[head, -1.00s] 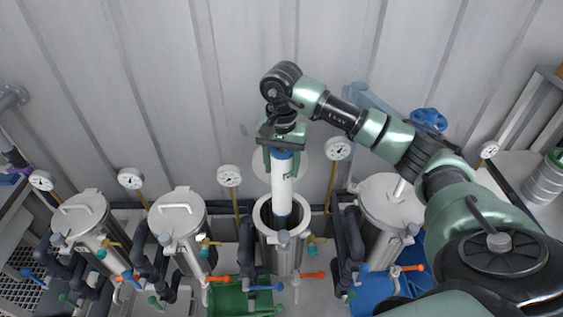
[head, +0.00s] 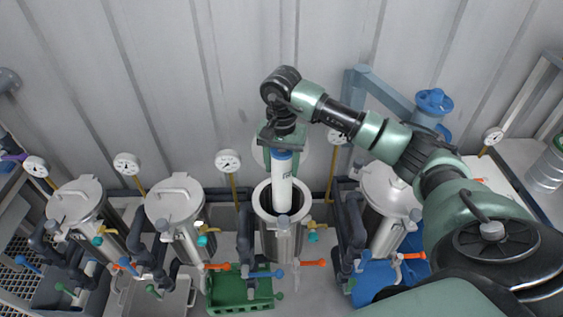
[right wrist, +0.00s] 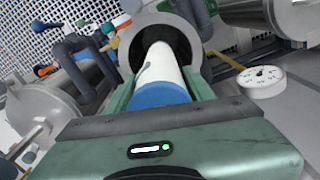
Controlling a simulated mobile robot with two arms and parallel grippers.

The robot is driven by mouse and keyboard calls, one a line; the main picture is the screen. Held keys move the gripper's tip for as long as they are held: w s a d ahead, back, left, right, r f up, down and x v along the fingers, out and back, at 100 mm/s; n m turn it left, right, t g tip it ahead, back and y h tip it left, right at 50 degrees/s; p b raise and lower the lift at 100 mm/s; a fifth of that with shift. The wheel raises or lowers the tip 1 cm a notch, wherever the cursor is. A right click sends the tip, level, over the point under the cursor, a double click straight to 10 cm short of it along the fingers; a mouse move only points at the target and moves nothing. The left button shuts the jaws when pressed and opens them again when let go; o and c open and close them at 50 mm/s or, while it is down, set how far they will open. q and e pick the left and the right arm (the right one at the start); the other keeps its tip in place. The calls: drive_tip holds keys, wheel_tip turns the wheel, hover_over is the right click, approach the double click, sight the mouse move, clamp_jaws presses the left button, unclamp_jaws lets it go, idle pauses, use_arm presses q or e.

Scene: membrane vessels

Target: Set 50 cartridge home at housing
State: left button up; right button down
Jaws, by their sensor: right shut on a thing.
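A white cartridge (head: 282,188) with a blue top stands upright in the open steel housing (head: 282,240), its lower part hidden inside the bore. My right gripper (head: 282,150) is shut on the blue top end and is above the housing rim. In the right wrist view the blue end of the cartridge (right wrist: 160,94) sits between the green fingers, and its white body runs into the dark mouth of the housing (right wrist: 192,36). I cannot tell how deep its lower end is. My left gripper is not in view.
Lidded vessels (head: 175,200) stand to the left, and another (head: 388,195) stands close on the right, under my right arm. Pressure gauges (head: 228,161) and pipes with coloured valve handles surround the housing. A green tray (head: 240,290) lies below in front. The wall is close behind.

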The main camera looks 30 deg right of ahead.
sight(282, 197)
drive_tip(key=shift+f+b, duration=2.05)
drive_tip(key=shift+f, duration=2.05)
drive_tip(key=shift+f+b, duration=5.9)
drive_tip(key=shift+f, duration=0.55)
drive_tip(key=shift+f+b, duration=0.2)
drive_tip(key=shift+b, duration=0.15)
drive_tip(key=shift+c, duration=2.4)
unclamp_jaws()
wheel_tip(282, 197, up, 7)
drive_tip(key=shift+r+b, duration=0.1)
drive_tip(key=shift+b, duration=0.55)
drive_tip(key=shift+r, duration=0.3)
